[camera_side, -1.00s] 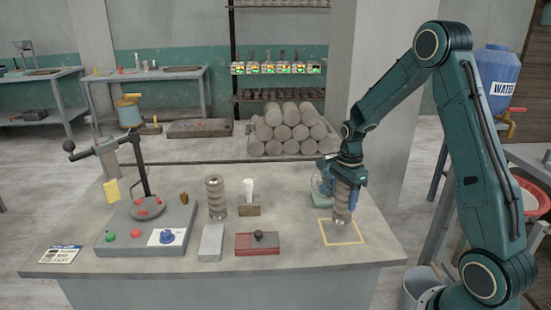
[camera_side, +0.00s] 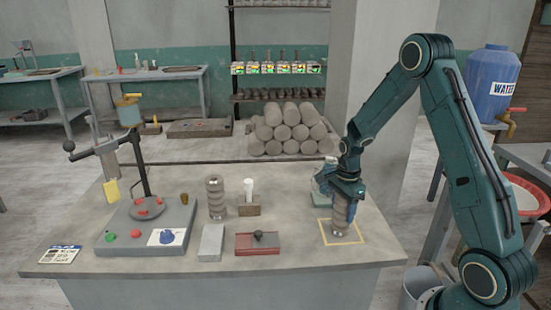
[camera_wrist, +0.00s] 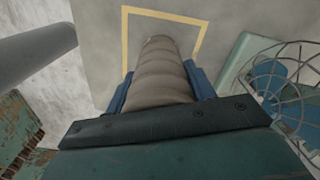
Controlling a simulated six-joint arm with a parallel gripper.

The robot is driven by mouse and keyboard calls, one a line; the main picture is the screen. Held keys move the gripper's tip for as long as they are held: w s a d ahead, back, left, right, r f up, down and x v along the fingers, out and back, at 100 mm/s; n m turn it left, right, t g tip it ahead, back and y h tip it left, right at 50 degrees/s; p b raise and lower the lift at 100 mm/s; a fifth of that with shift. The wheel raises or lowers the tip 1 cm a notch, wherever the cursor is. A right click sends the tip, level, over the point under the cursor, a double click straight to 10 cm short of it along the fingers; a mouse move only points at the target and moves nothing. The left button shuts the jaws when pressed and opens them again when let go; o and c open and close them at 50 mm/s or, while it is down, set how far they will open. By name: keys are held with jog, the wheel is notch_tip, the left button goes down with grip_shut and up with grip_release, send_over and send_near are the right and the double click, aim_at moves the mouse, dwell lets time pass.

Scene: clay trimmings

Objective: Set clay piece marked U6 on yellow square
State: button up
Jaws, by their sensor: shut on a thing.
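A ridged, grey-brown clay piece (camera_side: 341,214) stands upright at the yellow square (camera_side: 359,240), its lower end inside the outline. I cannot tell whether its base touches the table or hovers just above it. No U6 mark can be read. My gripper (camera_side: 341,192) is shut on the upper part of this piece. In the wrist view the clay piece (camera_wrist: 160,75) sits between the two blue fingers, with the yellow outline (camera_wrist: 127,30) around its far end. A second, similar ridged clay piece (camera_side: 215,198) stands upright left of the table's middle; its mark cannot be read.
A red box with a black knob (camera_side: 257,244), a grey block (camera_side: 211,243) and a small holder (camera_side: 249,206) stand left of the square. A wire-caged item (camera_wrist: 275,80) is close by my gripper. A machine with buttons (camera_side: 150,230) fills the table's left.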

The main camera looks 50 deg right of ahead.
jog(key=o, duration=1.4)
notch_tip(320, 180, up, 12)
jog(key=shift+r, duration=0.1)
